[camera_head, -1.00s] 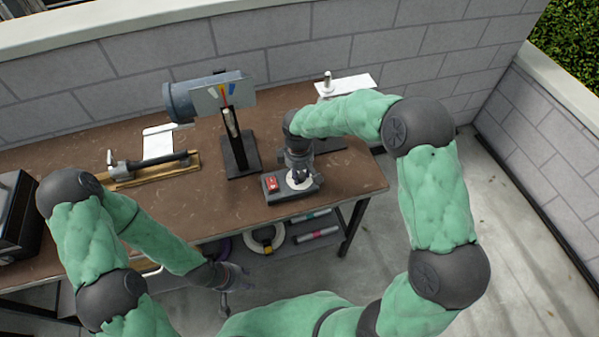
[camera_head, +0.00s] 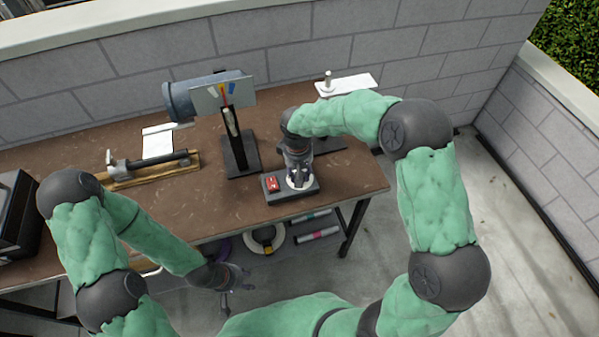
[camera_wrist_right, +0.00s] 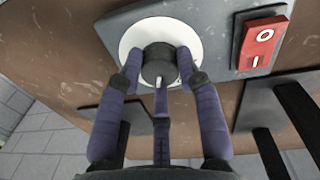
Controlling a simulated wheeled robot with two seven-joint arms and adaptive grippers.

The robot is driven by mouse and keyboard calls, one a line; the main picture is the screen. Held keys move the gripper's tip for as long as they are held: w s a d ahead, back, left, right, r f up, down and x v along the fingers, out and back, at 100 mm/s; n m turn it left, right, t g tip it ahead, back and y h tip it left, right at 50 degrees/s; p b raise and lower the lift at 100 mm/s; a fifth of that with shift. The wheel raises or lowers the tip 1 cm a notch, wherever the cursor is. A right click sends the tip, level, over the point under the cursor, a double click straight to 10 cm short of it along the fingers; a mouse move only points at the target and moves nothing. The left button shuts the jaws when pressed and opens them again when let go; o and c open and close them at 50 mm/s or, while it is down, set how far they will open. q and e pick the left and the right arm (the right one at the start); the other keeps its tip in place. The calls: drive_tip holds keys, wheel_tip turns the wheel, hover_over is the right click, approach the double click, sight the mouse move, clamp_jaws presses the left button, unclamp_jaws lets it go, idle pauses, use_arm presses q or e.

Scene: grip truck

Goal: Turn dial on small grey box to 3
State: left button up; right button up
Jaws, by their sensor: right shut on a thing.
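The small grey box (camera_head: 291,193) sits near the front right edge of the brown table. It carries a red switch (camera_head: 272,184) at its left and a white round dial plate (camera_head: 300,182) at its right. In the right wrist view the dark dial knob (camera_wrist_right: 159,65) stands on the white plate (camera_wrist_right: 133,37). My right gripper (camera_head: 300,175) points down over the dial, and in the wrist view its fingers (camera_wrist_right: 160,80) are closed around the knob. The dial's numbers cannot be read. My left gripper (camera_head: 232,277) hangs in front of the table, away from the box; its fingers look spread and empty.
A black stand with a grey motor-like cylinder and panel (camera_head: 222,92) stands left of the box. A wooden board with a dark rod (camera_head: 150,168) lies further left. A white plate with a peg (camera_head: 345,86) is behind my right arm. Rolls (camera_head: 267,238) lie on the shelf below.

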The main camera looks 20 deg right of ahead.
drive_tip(key=shift+s+f, duration=0.1)
drive_tip(key=o, duration=1.1)
drive_tip(key=shift+o, duration=0.2)
drive_tip(key=shift+r, duration=0.2)
drive_tip(key=shift+r, duration=0.3)
wheel_tip(320, 180, up, 11)
drive_tip(key=shift+a, duration=0.25)
drive_tip(key=shift+s, duration=0.1)
